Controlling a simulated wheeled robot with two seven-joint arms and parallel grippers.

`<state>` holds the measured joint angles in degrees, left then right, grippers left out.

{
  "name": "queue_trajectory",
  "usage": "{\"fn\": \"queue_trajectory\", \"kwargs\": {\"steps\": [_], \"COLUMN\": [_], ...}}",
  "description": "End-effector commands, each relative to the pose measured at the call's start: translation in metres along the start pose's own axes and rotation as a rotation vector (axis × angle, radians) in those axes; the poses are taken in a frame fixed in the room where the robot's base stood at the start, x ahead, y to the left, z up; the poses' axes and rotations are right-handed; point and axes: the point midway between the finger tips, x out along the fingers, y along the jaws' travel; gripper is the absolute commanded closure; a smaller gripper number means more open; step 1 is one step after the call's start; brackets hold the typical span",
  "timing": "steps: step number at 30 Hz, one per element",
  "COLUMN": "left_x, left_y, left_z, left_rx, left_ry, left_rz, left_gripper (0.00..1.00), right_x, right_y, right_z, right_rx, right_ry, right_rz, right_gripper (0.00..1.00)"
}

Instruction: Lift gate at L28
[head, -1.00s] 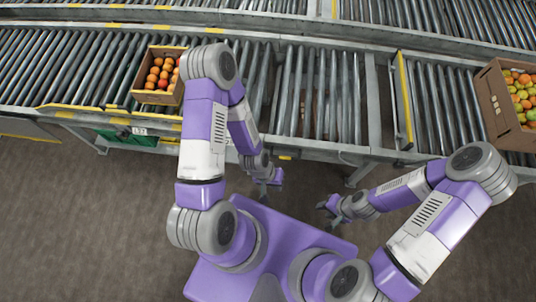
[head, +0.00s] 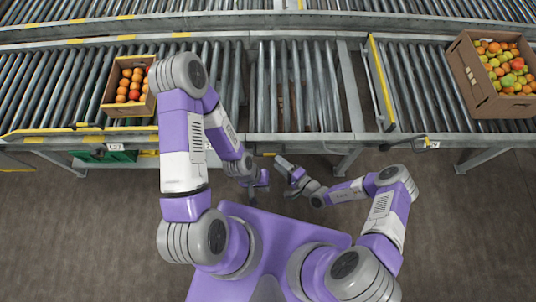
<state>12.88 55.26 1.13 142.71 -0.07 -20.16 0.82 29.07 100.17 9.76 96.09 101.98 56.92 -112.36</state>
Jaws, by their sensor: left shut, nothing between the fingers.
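A small white tag (head: 432,145) sits on the front rail at the right; its text is too small to read. Left of it, a yellow-topped upright plate (head: 381,80) runs front to back across the rollers; I cannot tell for sure that it is the gate. My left gripper (head: 259,190) is shut and empty, low in front of the conveyor, well left of the tag. My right gripper (head: 281,162) is just above it in the picture, near the conveyor's front edge. Its fingers are too small to judge. Neither gripper touches the plate.
The middle rollers (head: 300,90) are empty. A tag reading L27 (head: 115,147) is on the left front rail. Floor is clear at the right.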

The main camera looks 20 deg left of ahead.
Motion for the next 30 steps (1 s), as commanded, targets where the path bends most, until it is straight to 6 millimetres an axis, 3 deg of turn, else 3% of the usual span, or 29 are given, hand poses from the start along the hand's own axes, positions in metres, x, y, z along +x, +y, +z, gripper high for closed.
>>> {"fn": "queue_trajectory", "kwargs": {"steps": [12,24,30], "left_x": [0.023,0.024,0.024], "left_y": [-0.009,-0.009,-0.009], "left_z": [-0.001,-0.001,-0.001], "left_rx": [0.0,0.0,0.0], "left_ry": [0.0,0.0,0.0], "left_rz": [0.0,0.0,0.0], "left_gripper": [1.0,1.0,1.0], "right_x": [0.061,0.07,0.07], "right_y": [0.002,-0.001,-0.001], "right_z": [0.001,0.001,0.001], "right_rx": [-0.002,0.0,0.0], "right_ry": [-0.004,-0.004,-0.004], "right_rz": [-0.002,0.0,0.0], "right_gripper": [0.61,0.61,0.9]}}
